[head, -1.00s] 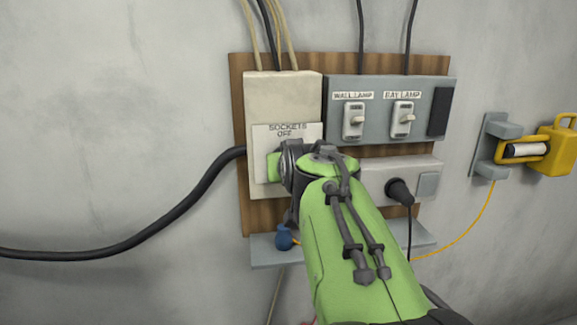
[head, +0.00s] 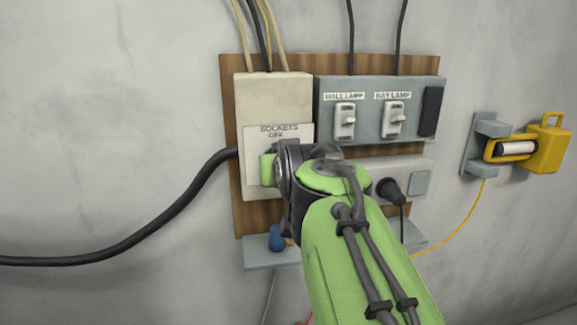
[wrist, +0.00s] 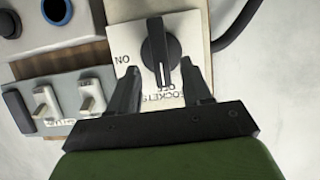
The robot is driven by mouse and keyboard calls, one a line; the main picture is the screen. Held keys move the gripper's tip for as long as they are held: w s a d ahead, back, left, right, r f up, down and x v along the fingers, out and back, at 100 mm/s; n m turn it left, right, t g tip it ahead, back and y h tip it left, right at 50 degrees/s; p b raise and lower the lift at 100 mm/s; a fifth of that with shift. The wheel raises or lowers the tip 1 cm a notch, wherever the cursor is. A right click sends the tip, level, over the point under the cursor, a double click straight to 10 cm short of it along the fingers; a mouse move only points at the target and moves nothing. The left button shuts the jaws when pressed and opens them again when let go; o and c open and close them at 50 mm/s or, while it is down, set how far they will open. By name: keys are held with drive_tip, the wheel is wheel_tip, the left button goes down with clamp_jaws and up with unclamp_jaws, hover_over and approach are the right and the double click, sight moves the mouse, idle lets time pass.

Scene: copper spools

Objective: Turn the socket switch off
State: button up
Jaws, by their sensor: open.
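The socket switch (wrist: 160,47) is a black rotary knob on a white plate (wrist: 190,32) in the wrist view. "ON" is printed at its left and "OFF" at its lower end. The knob's white mark points down toward "OFF". My gripper (wrist: 159,68) is open, with one finger on each side of the knob's lower part and a visible gap on both sides. In the head view my green arm hides the knob and my fingers; the plate (head: 252,141) marked "SOCKETS OFF" shows on the cream box (head: 272,95).
The wall lamp switch (head: 345,121) and bay lamp switch (head: 393,119) sit on a grey box to the right. Below them is a black plug (head: 390,191). A yellow lantern (head: 548,150) hangs farther right. A black cable (head: 150,228) runs left; bare wall lies there.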

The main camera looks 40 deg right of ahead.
drive_tip(key=p+v, duration=0.1)
drive_tip(key=v, duration=1)
drive_tip(key=shift+s+a, duration=0.1)
drive_tip(key=s+a+f+n+g+y+p, duration=0.2)
drive_tip(key=s+a+f+n+y, duration=0.1)
drive_tip(key=a+f, duration=0.6)
drive_tip(key=s+a+f+n+g+y+p, duration=0.2)
drive_tip(key=s+a+f+n+g+y, duration=0.1)
drive_tip(key=a+f, duration=0.6)
drive_tip(key=shift+s+f+n+y, duration=0.4)
drive_tip(key=shift+s+f+y, duration=0.3)
drive_tip(key=shift+f+y, duration=0.15)
drive_tip(key=shift+d, duration=0.1)
